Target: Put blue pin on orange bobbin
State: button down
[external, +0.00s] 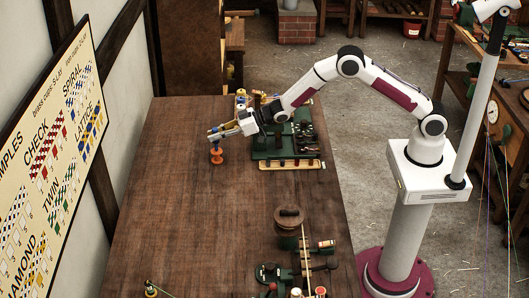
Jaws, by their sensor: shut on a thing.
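The orange bobbin (216,156) stands upright on the wooden table, left of the green rack. My gripper (213,136) is right above the bobbin, coming in from the right. It is shut on the blue pin (215,144), of which only a small blue part shows between the fingers and the bobbin's top. The pin is over the bobbin. Whether it touches the bobbin or sits in it is too small to tell.
A green rack (268,154) with several small parts stands right of my gripper. A dark lidded pot (289,219) and a green tool (270,273) are nearer the front right. The table's middle (190,220) is clear.

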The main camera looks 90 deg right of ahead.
jog(key=shift+f, duration=0.1)
dwell(0.3)
jog(key=c, duration=2)
grip_release()
jog(key=shift+o, duration=0.2)
jog(key=shift+r, duration=0.2)
jog(key=v, duration=1.2)
